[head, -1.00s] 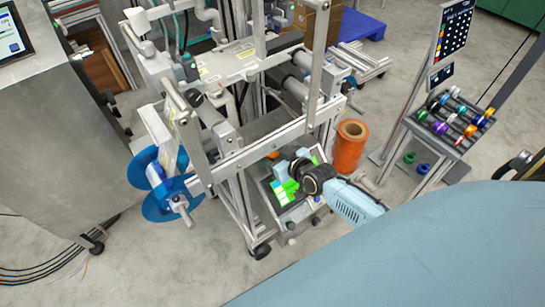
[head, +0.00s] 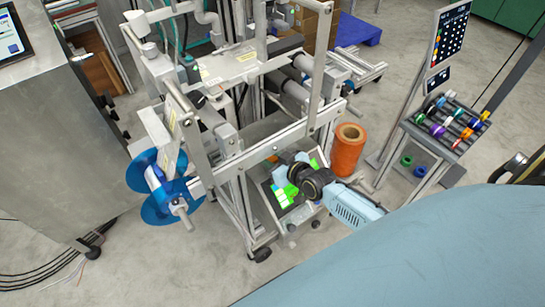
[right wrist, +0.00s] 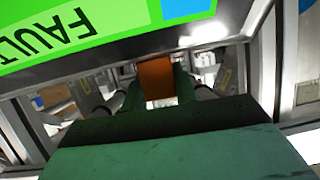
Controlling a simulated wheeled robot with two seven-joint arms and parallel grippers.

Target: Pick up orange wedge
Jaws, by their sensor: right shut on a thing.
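The orange wedge (right wrist: 156,78) shows in the right wrist view as a small orange-brown block between the two fingers of my right gripper (right wrist: 157,88). The fingers are shut on it, one on each side. In the head view a small orange patch (head: 272,158) shows just beyond the gripper, over the machine's sloped panel. My right arm reaches in from the lower right and hides part of that panel. My left gripper is in neither view.
A green screen reading FAULT (right wrist: 70,35) lies close to the gripper in the wrist view. Machine frame bars (head: 265,145) stand close around. An orange roll (head: 348,150) stands right of the arm. A rack of coloured reels (head: 447,125) is farther right.

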